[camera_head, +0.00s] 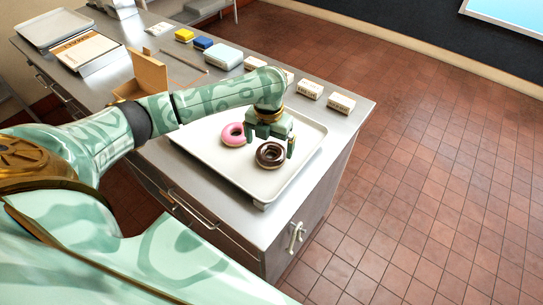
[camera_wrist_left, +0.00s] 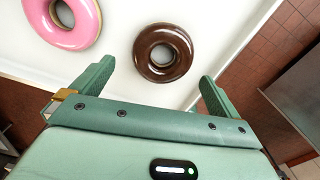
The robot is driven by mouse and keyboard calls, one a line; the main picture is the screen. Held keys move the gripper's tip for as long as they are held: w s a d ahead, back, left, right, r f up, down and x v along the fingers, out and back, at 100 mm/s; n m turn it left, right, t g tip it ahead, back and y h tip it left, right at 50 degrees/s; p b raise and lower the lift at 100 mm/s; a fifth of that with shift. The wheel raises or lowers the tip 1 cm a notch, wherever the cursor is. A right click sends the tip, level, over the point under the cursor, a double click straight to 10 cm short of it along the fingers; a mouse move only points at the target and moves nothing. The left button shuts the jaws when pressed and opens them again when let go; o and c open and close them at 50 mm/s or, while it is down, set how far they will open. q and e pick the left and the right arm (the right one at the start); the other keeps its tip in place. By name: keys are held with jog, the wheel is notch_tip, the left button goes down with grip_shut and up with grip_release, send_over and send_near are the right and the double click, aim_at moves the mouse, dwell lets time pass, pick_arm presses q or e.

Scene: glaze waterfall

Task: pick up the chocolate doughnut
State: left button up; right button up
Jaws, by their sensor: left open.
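The chocolate doughnut (camera_head: 270,155) lies flat on a white tray (camera_head: 250,186), near the tray's right side. A pink doughnut (camera_head: 233,134) lies to its left on the same tray. My left gripper (camera_head: 271,140) is just behind and above the chocolate doughnut in the head view. In the left wrist view the chocolate doughnut (camera_wrist_left: 163,52) shows beyond the two green fingers, roughly centred between them. The fingers are spread and nothing is between them. The pink doughnut (camera_wrist_left: 63,20) is at upper left in the wrist view. My right gripper does not show.
The tray is on a steel counter (camera_head: 352,121) with drawers below. Several small boxes (camera_head: 341,104) and a light blue box (camera_head: 223,56) stand along the back. An open cardboard box (camera_head: 148,72) is behind my arm. Open tiled floor (camera_head: 430,170) is to the right.

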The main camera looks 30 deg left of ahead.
aim_at(270, 154)
pick_arm(q)
notch_tip(270, 154, down, 5)
jog(key=shift+d+r+b, duration=0.1)
jog(key=shift+r+b, duration=0.05)
jog(key=shift+b, duration=0.5)
jog(key=shift+r, duration=0.1)
jog(key=c, duration=0.9)
